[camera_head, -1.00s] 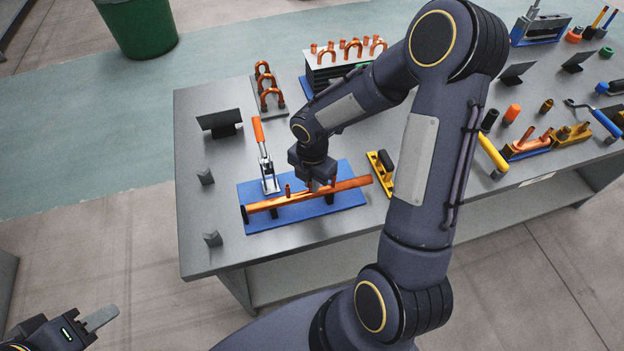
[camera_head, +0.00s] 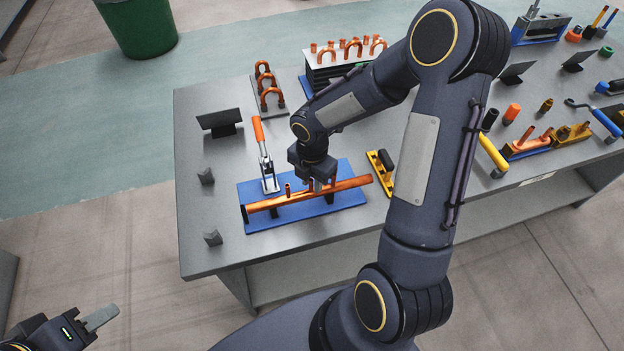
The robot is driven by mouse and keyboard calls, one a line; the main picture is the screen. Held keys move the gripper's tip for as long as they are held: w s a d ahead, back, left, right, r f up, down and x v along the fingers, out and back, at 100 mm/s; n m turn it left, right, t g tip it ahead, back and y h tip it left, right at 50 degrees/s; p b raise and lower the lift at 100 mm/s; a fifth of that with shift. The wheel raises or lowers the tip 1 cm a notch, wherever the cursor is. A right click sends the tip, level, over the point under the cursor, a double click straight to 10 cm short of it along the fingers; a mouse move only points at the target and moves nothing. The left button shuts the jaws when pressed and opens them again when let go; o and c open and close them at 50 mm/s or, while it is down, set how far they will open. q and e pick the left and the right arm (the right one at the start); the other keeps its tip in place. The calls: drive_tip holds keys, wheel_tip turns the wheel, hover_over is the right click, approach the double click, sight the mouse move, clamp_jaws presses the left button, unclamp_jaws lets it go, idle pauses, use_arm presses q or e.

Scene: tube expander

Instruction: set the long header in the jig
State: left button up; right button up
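The long header (camera_head: 276,201), a copper tube with short stubs on top, lies across the blue jig (camera_head: 262,221). It appears to rest on the jig's dark supports, and its right end sticks out past the plate. A toggle clamp with an orange handle (camera_head: 258,130) stands upright at the jig's back left. My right gripper (camera_head: 318,187) points down at the header, right of its middle. Its fingers are too small to show whether they grip the tube. My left gripper (camera_head: 100,318) is at the lower left, away from the bench, with its finger gap not clear.
A yellow tool (camera_head: 380,172) lies right of the jig. The bench's front left is mostly clear.

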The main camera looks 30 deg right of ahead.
drive_tip(key=shift+r, duration=0.3)
drive_tip(key=shift+r, duration=1.35)
drive_tip(key=o, duration=0.5)
drive_tip(key=shift+o, duration=0.2)
drive_tip(key=o, duration=0.8)
drive_tip(key=shift+o, duration=0.4)
drive_tip(key=shift+o, duration=1.1)
